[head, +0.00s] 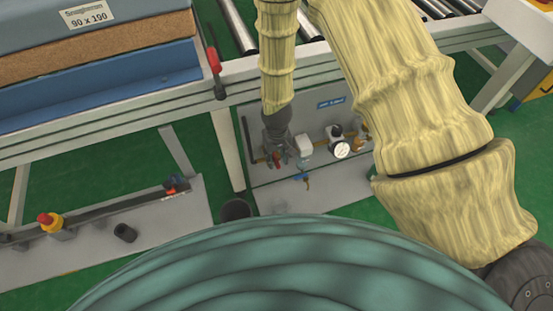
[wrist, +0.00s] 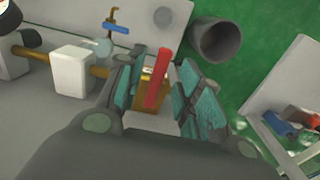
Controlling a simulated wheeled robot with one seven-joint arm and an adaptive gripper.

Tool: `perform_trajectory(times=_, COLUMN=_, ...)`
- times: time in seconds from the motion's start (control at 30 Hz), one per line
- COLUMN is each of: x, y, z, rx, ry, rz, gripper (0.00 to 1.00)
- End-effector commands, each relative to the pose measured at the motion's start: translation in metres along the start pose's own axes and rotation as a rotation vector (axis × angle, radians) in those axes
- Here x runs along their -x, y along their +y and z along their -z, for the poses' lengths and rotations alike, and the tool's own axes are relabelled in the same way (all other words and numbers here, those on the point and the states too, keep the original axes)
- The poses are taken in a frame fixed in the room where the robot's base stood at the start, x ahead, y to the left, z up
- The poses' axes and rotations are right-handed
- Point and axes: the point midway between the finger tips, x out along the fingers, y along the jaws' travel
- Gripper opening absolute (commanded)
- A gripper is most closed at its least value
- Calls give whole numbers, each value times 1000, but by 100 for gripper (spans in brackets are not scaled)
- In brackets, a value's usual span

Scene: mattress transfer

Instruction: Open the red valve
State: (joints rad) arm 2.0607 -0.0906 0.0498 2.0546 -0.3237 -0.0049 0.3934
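The red valve handle (wrist: 156,82) is a narrow red lever on a brass fitting (wrist: 148,104) on the pipe. In the wrist view it stands between the two teal-padded fingers of my gripper (wrist: 162,70). The fingers are apart, with a small gap to the lever on either side, so my gripper looks open around it. In the head view my gripper (head: 276,150) reaches down to the pipe panel, and a small red part of the valve (head: 277,161) shows at its tip. The fingers are hard to make out there.
On the panel are a white block (head: 304,145), a round gauge (head: 341,150) and a blue-handled tap (wrist: 116,28). A dark open cylinder (wrist: 216,40) stands beside the valve. The conveyor frame (head: 225,68) runs above the panel. A low shelf (head: 185,215) lies at left.

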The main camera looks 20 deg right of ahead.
Motion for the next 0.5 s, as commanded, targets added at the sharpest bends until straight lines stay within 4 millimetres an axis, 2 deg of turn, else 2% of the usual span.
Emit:
perform_trajectory(times=0.2, x=-12, y=0, z=0, rx=0, ry=1, rz=0, gripper=36)
perform_trajectory(times=0.5, x=-13, y=0, z=0, rx=0, ry=1, rz=0, gripper=36)
